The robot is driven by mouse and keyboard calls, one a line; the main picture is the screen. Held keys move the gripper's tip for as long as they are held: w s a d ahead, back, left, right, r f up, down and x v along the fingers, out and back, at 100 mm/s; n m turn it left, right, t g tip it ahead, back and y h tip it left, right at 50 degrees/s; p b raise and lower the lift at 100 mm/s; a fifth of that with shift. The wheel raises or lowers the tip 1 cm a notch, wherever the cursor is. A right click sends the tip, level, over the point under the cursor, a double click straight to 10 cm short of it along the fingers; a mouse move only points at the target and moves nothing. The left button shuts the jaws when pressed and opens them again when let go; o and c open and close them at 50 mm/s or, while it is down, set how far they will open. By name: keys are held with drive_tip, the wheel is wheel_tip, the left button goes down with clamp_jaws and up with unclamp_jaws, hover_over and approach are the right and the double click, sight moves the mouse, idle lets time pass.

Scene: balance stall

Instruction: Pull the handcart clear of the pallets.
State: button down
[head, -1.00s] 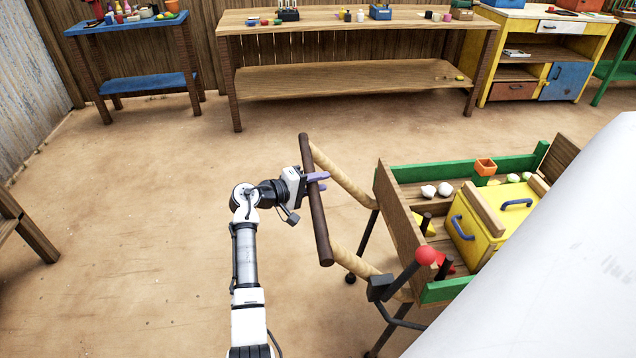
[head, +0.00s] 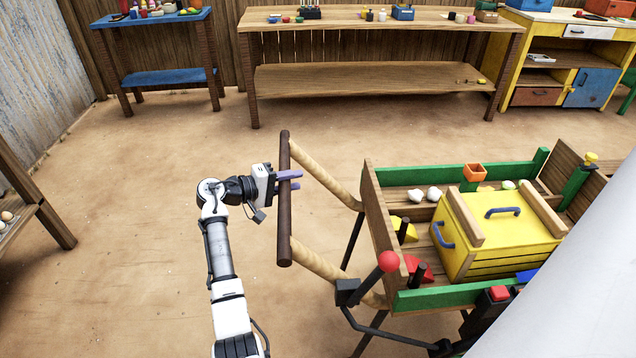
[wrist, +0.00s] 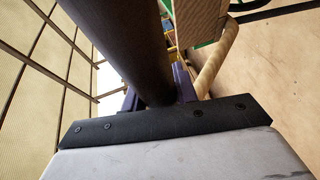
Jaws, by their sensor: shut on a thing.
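The handcart (head: 371,205) stands at the right of the head view, a wooden tray with green side rails and two pale shafts joined by a dark crossbar handle (head: 284,225). My gripper (head: 290,181) is shut on the crossbar near its middle. In the wrist view the dark bar (wrist: 125,45) runs between the purple fingers. A yellow crate (head: 490,235) with blue handles sits in the cart, beside white round items and an orange cup (head: 475,172). I cannot make out the pallets.
A long wooden bench (head: 370,77), a blue table (head: 160,80) and a yellow cabinet (head: 565,60) line the back. A wooden stand (head: 35,205) is at the left edge. The sandy floor (head: 130,260) between is clear. A pale surface covers the lower right.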

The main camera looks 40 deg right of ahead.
drive_tip(key=w+a+b, duration=0.1)
drive_tip(key=w+a, duration=0.2)
drive_tip(key=a, duration=0.3)
drive_tip(key=shift+w, duration=0.35)
drive_tip(key=c, duration=1.1)
unclamp_jaws()
drive_tip(key=shift+w+a, duration=0.1)
drive_tip(key=shift+a, duration=0.05)
drive_tip(key=b+v, duration=0.2)
drive_tip(key=v, duration=1.1)
drive_tip(key=shift+a, duration=0.3)
drive_tip(key=shift+r, duration=0.1)
